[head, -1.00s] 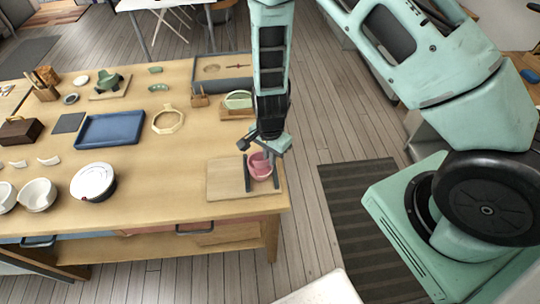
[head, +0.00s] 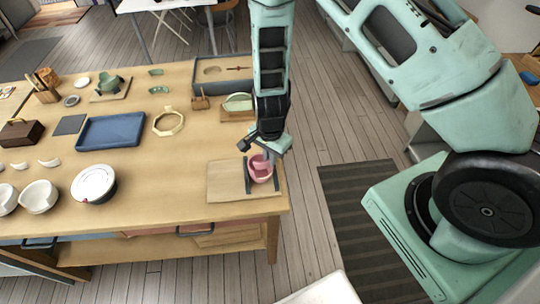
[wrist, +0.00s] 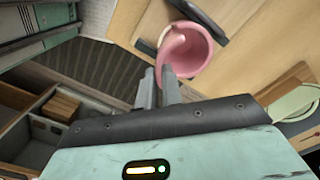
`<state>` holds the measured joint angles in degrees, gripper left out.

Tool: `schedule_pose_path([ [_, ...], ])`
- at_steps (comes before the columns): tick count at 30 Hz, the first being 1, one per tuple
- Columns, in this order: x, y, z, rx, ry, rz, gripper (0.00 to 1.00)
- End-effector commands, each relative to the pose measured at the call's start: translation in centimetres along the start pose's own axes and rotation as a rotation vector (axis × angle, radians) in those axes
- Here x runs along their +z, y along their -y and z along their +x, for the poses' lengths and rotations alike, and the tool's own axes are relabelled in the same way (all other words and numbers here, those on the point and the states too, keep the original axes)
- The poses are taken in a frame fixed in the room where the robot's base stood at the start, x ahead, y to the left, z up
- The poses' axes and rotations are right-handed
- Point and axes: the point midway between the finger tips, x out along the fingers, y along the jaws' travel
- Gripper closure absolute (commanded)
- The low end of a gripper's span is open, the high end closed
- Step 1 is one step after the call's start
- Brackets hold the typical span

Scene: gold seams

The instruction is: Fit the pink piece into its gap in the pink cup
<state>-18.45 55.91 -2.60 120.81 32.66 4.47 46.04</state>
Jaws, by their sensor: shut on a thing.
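The pink cup (head: 262,176) stands on a wooden board at the table's front right corner, between two dark bars. In the wrist view the cup (wrist: 198,58) is seen from above, with its open mouth facing the camera. My gripper (head: 268,156) is over the cup's rim at its near side in the wrist view (wrist: 162,76). It is shut on the pink piece (wrist: 176,50), a lighter pink curved shape at the cup's rim. The fingers and the similar colours hide where piece and cup meet, so I cannot tell whether it is seated in the gap.
The wooden board (head: 222,182) has bare room left of the cup. A dark bar (head: 247,178) stands close beside the cup. A blue tray (head: 110,131), an octagonal wooden frame (head: 168,123) and a white round-lidded pot (head: 94,184) are farther left. The table edge is close on the right.

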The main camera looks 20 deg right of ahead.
Motion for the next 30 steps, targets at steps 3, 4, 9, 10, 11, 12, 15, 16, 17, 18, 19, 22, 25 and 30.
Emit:
schedule_pose_path([
  [3, -0.1, 0.0, 1.0, 0.001, 0.000, -0.009, 1.00],
  [4, -0.1, 0.0, 1.2, 0.001, 0.000, -0.012, 1.00],
  [9, -0.1, 0.0, 2.3, 0.001, 0.000, -0.028, 1.00],
  [10, -0.1, 0.0, 2.5, 0.001, 0.000, -0.031, 1.00],
  [11, -0.2, 0.0, 2.7, 0.002, 0.000, -0.034, 1.00],
  [12, -0.2, 0.0, 3.0, 0.002, 0.000, -0.038, 1.00],
  [15, -0.2, 0.0, 3.5, 0.002, 0.000, -0.047, 1.00],
  [16, -0.2, 0.0, 3.7, 0.002, 0.000, -0.049, 1.00],
  [17, -0.2, 0.0, 3.8, 0.002, 0.000, -0.051, 1.00],
  [18, -0.2, 0.0, 3.9, 0.003, -0.001, -0.054, 1.00],
  [19, -0.2, 0.0, 4.0, 0.003, -0.001, -0.055, 1.00],
  [22, -0.3, 0.0, 4.1, 0.003, -0.001, -0.058, 1.00],
  [25, -0.3, 0.0, 4.0, 0.003, -0.001, -0.059, 1.00],
  [30, -0.3, 0.0, 4.0, 0.003, -0.001, -0.059, 1.00],
])
